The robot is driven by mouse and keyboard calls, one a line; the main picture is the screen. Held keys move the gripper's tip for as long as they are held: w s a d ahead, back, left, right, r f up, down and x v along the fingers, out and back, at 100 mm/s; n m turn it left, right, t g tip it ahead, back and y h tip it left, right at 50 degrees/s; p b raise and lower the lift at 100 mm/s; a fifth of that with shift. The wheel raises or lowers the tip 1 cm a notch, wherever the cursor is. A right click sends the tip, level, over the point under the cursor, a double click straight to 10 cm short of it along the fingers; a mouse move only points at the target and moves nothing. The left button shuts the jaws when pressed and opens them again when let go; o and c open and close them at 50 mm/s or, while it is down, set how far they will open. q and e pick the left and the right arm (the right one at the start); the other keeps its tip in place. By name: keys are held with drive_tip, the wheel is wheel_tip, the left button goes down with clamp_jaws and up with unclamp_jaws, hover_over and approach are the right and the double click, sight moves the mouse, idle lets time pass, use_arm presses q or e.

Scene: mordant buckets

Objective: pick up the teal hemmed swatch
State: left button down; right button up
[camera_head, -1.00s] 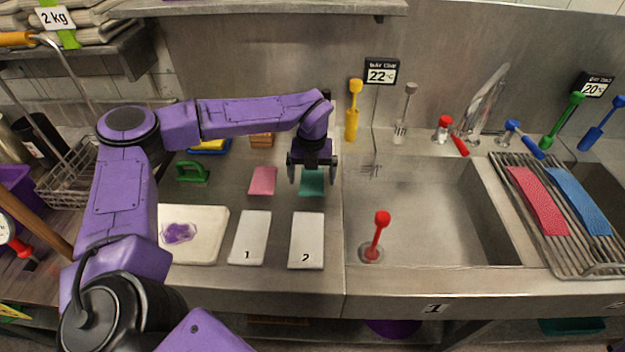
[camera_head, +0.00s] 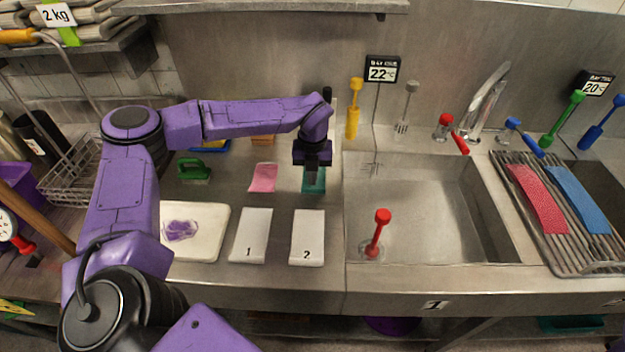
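The teal hemmed swatch (camera_head: 320,186) lies on the steel counter left of the sink basin, behind the white board marked 2. My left gripper (camera_head: 312,177) points down over it, with its fingers together at the cloth. It appears shut on the swatch, which still looks flat on the counter. The gripper hides the swatch's middle and far part, so the pinched fold cannot be made out. My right gripper is not in view.
Boards marked 1 (camera_head: 251,232) and 2 (camera_head: 307,232) lie in front. The sink basin (camera_head: 430,215) holds a red-knobbed plunger (camera_head: 381,220).

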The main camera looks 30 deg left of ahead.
use_arm(q)
drive_tip(key=shift+r, duration=0.25)
drive_tip(key=r, duration=0.1)
drive_tip(key=r+b, duration=0.1)
drive_tip(key=r, duration=0.1)
drive_tip(key=shift+s+d, duration=0.2)
drive_tip(key=s+d+r+b, duration=0.5)
drive_tip(key=s+d+r, duration=0.2)
drive_tip(key=s+r, duration=0.2)
drive_tip(key=s, duration=0.2)
drive_tip(key=shift+s+r, duration=0.2)
drive_tip(key=shift+s, duration=0.15)
drive_tip(key=c, duration=1.9)
unclamp_jaws()
drive_tip(key=o, duration=1.5)
